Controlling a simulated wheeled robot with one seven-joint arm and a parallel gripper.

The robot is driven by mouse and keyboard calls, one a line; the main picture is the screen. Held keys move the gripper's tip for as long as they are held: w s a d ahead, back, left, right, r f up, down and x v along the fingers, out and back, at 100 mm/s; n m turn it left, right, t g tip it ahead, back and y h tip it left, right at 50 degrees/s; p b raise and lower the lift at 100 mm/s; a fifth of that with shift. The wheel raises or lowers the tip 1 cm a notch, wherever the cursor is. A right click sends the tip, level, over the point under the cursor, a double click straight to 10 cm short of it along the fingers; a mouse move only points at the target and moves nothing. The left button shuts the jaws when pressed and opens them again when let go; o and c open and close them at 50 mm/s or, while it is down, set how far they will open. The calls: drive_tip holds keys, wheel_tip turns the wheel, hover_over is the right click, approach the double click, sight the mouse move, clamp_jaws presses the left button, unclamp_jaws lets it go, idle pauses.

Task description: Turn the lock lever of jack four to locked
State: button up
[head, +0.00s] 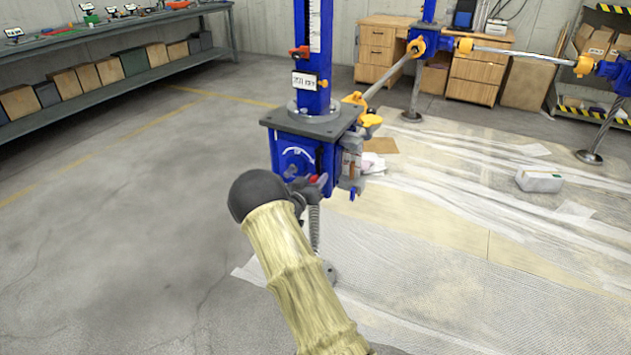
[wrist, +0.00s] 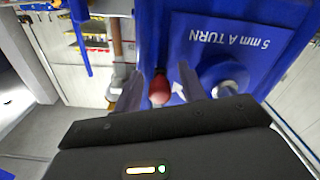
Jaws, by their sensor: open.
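A blue screw jack (head: 298,155) stands at the centre of the head view; no jack number is readable on it. A red-tipped lever (head: 319,180) is at its lower front. In the wrist view the red knob (wrist: 160,88) sits between the two fingers of my gripper (wrist: 160,86), against the blue housing. The jaws are apart; I cannot tell whether either touches the knob. My gripper (head: 306,187) is at the jack's front in the head view, partly hidden by my arm. The lever's shaft and lock markings are mostly hidden.
A plate reading "5 mm A TURN" (wrist: 228,45) appears upside down beside a round hub (wrist: 222,75). A digital readout (head: 304,80) is on the column. Other blue jacks stand behind, joined by a rod (head: 515,52). A white box (head: 539,178) lies on sheeting. Floor at left is clear.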

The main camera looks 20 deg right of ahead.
drive_tip(key=shift+w+d, duration=0.15)
drive_tip(key=shift+d, duration=0.05)
drive_tip(key=shift+c, duration=0.2)
clamp_jaws()
